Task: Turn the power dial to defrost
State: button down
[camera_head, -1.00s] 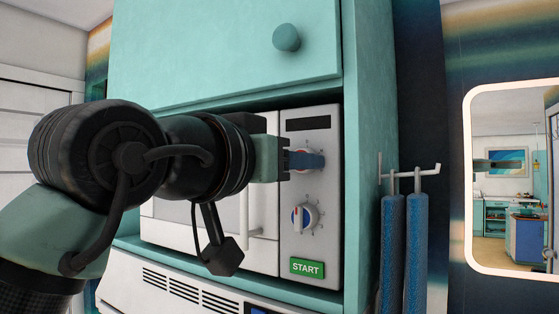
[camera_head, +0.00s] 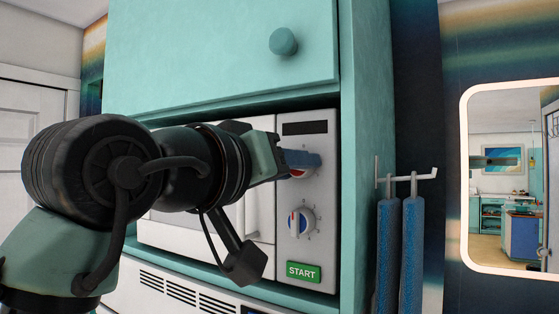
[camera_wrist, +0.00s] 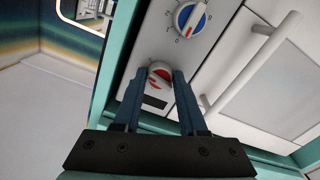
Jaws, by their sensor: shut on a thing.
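The white microwave (camera_head: 262,215) sits in a teal cabinet niche. Its panel carries an upper dial (camera_wrist: 160,76) and a lower dial (camera_head: 299,223) with a white handle on a red and blue face; the lower dial also shows in the wrist view (camera_wrist: 190,18). My gripper (camera_head: 305,163) is shut on the upper dial, its blue fingers on either side of the knob. In the wrist view, white and red parts of the knob show between the fingers (camera_wrist: 162,78). The fingers hide most of it in the head view, and its setting cannot be read.
A green START button (camera_head: 303,272) is below the dials, and a dark display (camera_head: 305,128) above. The microwave door handle (camera_wrist: 255,65) is close beside my fingers. Blue towels (camera_head: 400,255) hang from a hook rack (camera_head: 410,176) on the cabinet's right side.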

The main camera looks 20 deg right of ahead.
jog(key=n+p, duration=0.6)
jog(key=n, duration=0.4)
jog(key=n+p, duration=0.6)
jog(key=n, duration=0.3)
jog(key=shift+r+n, duration=0.2)
jog(key=shift+n, duration=0.2)
jog(key=shift+f, duration=0.1)
jog(key=shift+c, duration=2.3)
grip_release()
jog(key=b+v, duration=0.5)
jog(key=v, duration=0.8)
